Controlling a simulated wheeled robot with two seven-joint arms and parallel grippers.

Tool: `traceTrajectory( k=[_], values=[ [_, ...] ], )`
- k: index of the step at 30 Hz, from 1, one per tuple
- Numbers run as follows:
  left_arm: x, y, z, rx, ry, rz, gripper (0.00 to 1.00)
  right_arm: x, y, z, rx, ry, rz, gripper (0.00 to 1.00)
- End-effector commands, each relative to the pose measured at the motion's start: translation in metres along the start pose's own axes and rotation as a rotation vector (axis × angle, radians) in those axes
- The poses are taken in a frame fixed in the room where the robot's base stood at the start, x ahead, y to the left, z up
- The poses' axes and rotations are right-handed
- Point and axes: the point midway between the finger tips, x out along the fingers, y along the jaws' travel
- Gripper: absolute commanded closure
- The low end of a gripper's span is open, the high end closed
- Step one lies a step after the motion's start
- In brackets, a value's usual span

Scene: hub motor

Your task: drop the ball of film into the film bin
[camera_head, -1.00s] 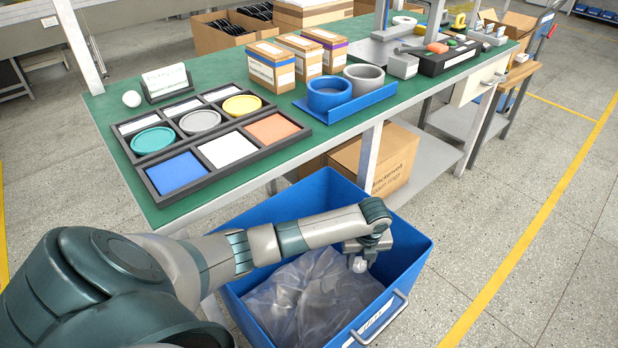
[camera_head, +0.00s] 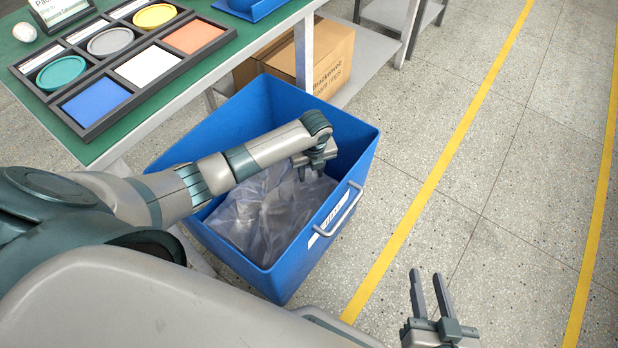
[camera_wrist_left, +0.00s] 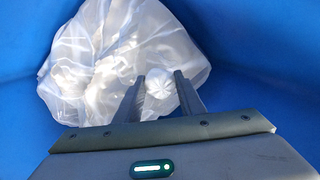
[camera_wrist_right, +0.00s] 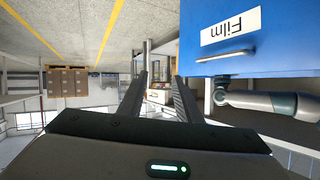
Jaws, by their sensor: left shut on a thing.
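The film bin (camera_head: 335,140) is a blue tub on the floor with a handle and a white label; its label reads "Film" in the right wrist view (camera_wrist_right: 225,70). Crumpled clear film (camera_head: 265,215) lies inside. My left gripper (camera_head: 318,175) points down inside the bin's opening, above that film. In the left wrist view the ball of film (camera_wrist_left: 160,86), small, whitish and crumpled, sits between the fingers of my left gripper (camera_wrist_left: 158,84). The head view does not show this ball clearly. My right gripper (camera_head: 432,280) is open and empty, to the right of the bin.
A green-topped table (camera_head: 105,150) stands beside the bin at the left. It bears a black tray (camera_head: 75,118) with coloured pads and discs, and a white round object (camera_head: 24,32). A cardboard box (camera_head: 330,60) sits behind the bin. The floor at right is clear.

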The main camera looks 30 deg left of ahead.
Motion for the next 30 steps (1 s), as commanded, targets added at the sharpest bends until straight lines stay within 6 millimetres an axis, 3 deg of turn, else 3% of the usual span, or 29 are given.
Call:
traceTrajectory(
  k=[14,24,30],
  values=[
    [0.007,0.000,0.000,-0.001,0.000,-0.001,0.85,0.001,-0.002,-0.005,-0.004,0.032,-0.003,0.69],
    [0.039,0.000,-0.004,-0.002,0.000,0.000,0.85,0.000,-0.013,-0.038,-0.020,0.220,-0.022,0.69],
    [0.044,0.000,-0.004,0.000,-0.002,-0.001,0.85,-0.002,-0.015,-0.046,-0.023,0.259,-0.025,0.69]
  ],
)
